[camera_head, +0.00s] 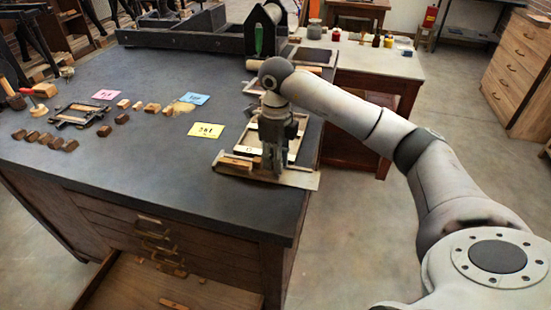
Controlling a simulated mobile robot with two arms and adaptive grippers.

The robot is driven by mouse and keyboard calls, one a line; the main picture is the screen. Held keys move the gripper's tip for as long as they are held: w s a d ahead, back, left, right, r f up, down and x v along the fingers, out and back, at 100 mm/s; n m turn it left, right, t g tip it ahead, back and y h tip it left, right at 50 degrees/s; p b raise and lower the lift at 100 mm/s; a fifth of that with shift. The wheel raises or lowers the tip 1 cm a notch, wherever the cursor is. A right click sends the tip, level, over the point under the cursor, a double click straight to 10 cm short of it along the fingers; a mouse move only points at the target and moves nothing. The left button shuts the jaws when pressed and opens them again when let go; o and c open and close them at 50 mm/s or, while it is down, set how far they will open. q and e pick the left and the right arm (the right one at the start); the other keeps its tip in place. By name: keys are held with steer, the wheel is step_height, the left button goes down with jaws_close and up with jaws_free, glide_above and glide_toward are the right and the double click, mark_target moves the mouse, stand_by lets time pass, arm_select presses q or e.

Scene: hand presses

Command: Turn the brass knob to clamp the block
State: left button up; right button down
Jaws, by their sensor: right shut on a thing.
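My right gripper (273,166) points down over a flat wooden board (301,179) at the near right corner of the dark table. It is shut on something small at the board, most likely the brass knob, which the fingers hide. A small wooden block (237,162) lies on the board just left of the fingers. A light framed panel (254,143) with a small label lies behind the gripper, partly covered by it. My left gripper is not in view.
A yellow card (206,130) lies left of the board, with pink (106,94) and blue (194,98) cards farther back. Several small wooden blocks and a dark frame (80,115) lie at the left. The front middle of the table (150,165) is clear. A drawer (130,280) stands open below.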

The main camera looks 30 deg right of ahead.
steer(key=c, duration=1.3)
jaws_free()
steer(key=shift+r, duration=0.1)
step_height(320, 180, up, 12)
steer(key=shift+d, duration=0.15)
steer(key=shift+w, duration=0.1)
